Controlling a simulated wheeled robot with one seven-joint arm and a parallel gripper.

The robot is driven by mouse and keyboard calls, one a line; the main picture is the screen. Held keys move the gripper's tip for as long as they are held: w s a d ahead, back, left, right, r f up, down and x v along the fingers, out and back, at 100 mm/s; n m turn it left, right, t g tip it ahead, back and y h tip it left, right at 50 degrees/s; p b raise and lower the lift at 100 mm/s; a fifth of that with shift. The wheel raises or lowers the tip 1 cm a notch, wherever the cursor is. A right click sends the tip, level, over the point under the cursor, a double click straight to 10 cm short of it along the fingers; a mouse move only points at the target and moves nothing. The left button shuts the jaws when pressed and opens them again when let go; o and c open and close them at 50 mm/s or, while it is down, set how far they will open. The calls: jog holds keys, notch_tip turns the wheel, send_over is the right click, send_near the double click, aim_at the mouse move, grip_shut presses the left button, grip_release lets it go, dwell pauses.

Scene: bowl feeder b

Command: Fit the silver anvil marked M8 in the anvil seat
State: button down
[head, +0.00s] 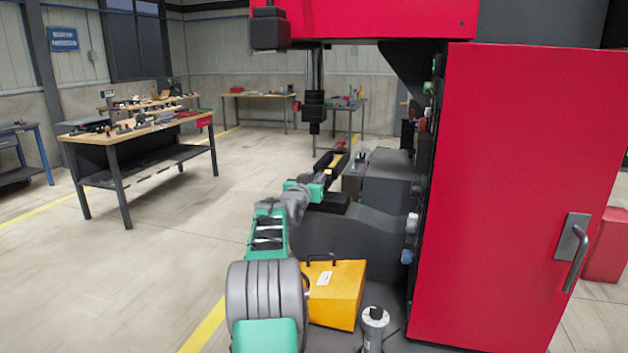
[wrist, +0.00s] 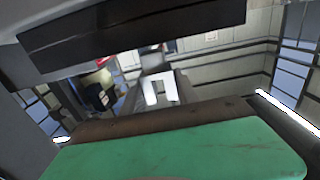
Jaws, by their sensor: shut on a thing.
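My gripper (head: 333,162) reaches forward at the end of my green and grey arm, beside the press under its upper head. It is small in the head view, and what it holds cannot be made out there. In the wrist view a pale, two-pronged piece (wrist: 159,88) shows between the dark bar above and the green part below. It may be the silver anvil, but no M8 marking is readable. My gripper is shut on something. The anvil seat cannot be told apart for sure; the area past my gripper is small and partly hidden by my arm.
A red cabinet (head: 515,190) with a handle closes off the right side. A dark vertical ram (head: 313,105) hangs above my gripper. A yellow case (head: 336,290) and a silver cylinder (head: 375,328) stand near my arm's base. Workbenches (head: 140,130) stand at left; floor between is clear.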

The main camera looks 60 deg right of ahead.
jog(key=shift+f+b, duration=1.5)
jog(key=shift+b, duration=0.05)
jog(key=c, duration=1.1)
grip_release()
jog(key=shift+r, duration=0.1)
jog(key=shift+c, duration=0.2)
jog(key=o, duration=0.3)
jog(key=shift+f, duration=0.25)
jog(key=s+a+b, duration=0.1)
jog(key=a, duration=0.6)
jog(key=shift+a, duration=0.4)
jog(key=shift+s+r, duration=0.1)
jog(key=shift+r, duration=0.05)
